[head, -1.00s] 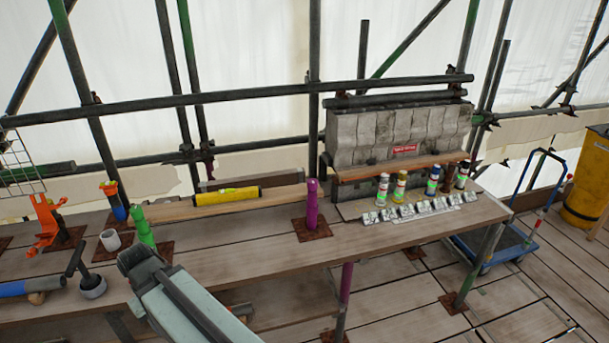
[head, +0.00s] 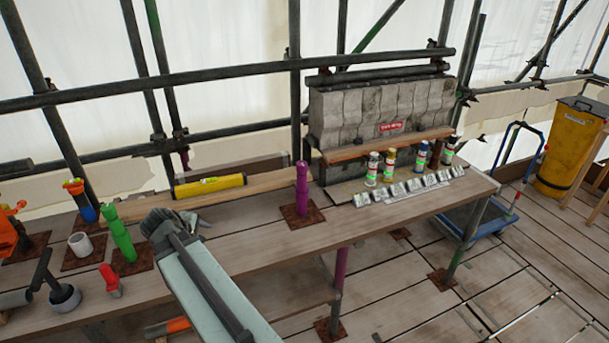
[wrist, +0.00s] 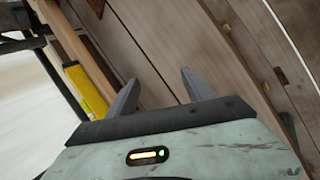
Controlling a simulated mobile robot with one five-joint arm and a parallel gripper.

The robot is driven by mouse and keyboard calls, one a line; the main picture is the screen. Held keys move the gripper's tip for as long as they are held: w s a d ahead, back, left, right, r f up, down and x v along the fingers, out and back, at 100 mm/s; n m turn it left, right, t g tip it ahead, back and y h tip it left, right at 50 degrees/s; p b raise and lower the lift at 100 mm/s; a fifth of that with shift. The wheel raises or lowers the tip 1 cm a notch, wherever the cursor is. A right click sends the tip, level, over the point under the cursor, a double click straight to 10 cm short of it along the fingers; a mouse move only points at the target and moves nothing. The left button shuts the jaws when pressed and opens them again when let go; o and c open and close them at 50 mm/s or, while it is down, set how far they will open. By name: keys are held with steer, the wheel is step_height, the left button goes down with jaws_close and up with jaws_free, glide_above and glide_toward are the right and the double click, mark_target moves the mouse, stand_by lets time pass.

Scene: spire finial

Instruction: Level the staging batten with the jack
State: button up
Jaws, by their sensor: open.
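The wooden batten (head: 262,183) lies along the back of the bench with a yellow spirit level (head: 209,186) on it. Both show at the left in the wrist view, the level (wrist: 84,90) beside the batten (wrist: 72,42). A purple jack-like post (head: 302,190) stands upright on a rusty plate near the batten's right end. A green post (head: 118,232) stands on another plate near its left end. I cannot tell which is the task's jack. My gripper (wrist: 160,92) is open and empty over the planks, in front of the batten, between the two posts.
A stone block (head: 380,112), several spray cans (head: 389,165) and a row of small tags (head: 408,189) occupy the bench's right part. A grey cup (head: 80,244) and a red-handled tool (head: 110,280) stand at left. Scaffold tubes run behind. A blue trolley (head: 480,215) stands right.

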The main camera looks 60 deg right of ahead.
steer(key=s+d+n+h+b, duration=0.2)
steer(key=d+n+h+b, duration=0.15)
steer(key=d, duration=1.05)
steer(key=n+h+b, duration=0.5)
steer(key=n+h, duration=0.2)
steer(key=n, duration=0.5)
glide_toward(305, 162)
steer(key=shift+t, duration=0.3)
steer(key=d, duration=0.1)
steer(key=w+d+f, duration=0.1)
steer(key=d, duration=0.2)
steer(key=shift+w+f, duration=0.15)
steer(key=shift+f, duration=0.25)
steer(key=shift+r, duration=0.1)
steer(key=d, duration=0.5)
steer(key=w+d, duration=0.1)
steer(key=d, duration=0.1)
steer(key=shift+w+d, duration=0.1)
steer(key=shift+d, duration=0.25)
